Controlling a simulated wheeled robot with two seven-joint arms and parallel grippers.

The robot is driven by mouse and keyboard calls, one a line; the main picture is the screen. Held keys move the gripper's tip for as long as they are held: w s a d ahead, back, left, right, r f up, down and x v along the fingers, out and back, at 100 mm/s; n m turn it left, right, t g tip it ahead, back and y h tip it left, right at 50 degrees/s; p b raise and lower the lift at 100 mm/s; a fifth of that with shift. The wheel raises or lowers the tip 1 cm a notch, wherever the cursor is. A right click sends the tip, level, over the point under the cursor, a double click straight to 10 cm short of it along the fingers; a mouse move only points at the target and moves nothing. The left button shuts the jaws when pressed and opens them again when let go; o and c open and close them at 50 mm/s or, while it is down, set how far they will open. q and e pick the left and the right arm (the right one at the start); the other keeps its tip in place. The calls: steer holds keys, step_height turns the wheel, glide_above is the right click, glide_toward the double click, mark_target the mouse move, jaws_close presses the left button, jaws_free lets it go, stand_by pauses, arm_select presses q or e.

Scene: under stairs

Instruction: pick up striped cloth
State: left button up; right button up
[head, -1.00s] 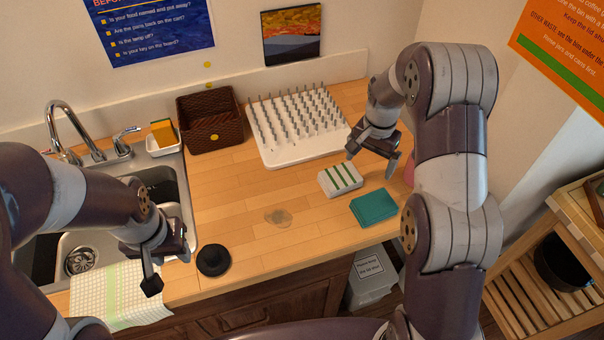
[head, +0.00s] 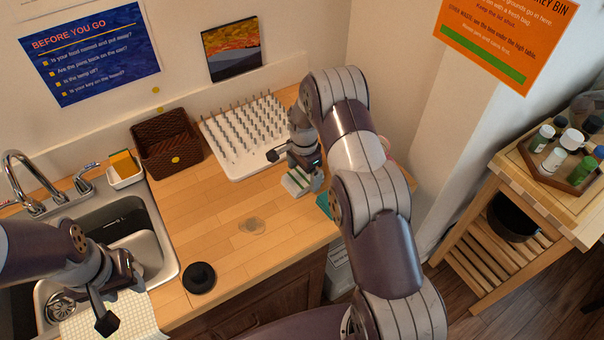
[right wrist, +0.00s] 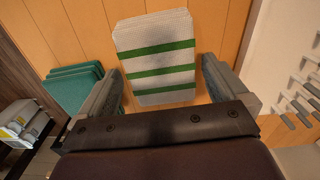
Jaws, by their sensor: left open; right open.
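The striped cloth (head: 296,182), a folded white pad with green stripes, lies on the wooden counter toward its right end. My right gripper (head: 294,160) is over it and partly hides it in the head view. In the right wrist view, the striped cloth (right wrist: 156,57) lies ahead of my right gripper (right wrist: 160,88), its near end between the two spread fingers. The gripper is open and holds nothing. My left gripper (head: 115,302) is open and empty at the front left, above a pale checked cloth (head: 140,312) by the sink.
A folded teal cloth (head: 323,205) lies beside the striped one, also seen in the right wrist view (right wrist: 74,88). A white peg rack (head: 240,155) and brown basket (head: 168,150) stand behind. A black round object (head: 200,277) sits at the front edge. The middle counter is mostly clear.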

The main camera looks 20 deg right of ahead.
steer(key=shift+w+d+f, duration=0.1)
steer(key=shift+d+f, duration=0.1)
steer(key=shift+f, duration=0.55)
steer(key=shift+a, duration=0.2)
steer(key=shift+c, duration=0.7)
steer(key=shift+r, duration=0.1)
steer(key=c, duration=0.5)
steer(key=shift+c, duration=1.1)
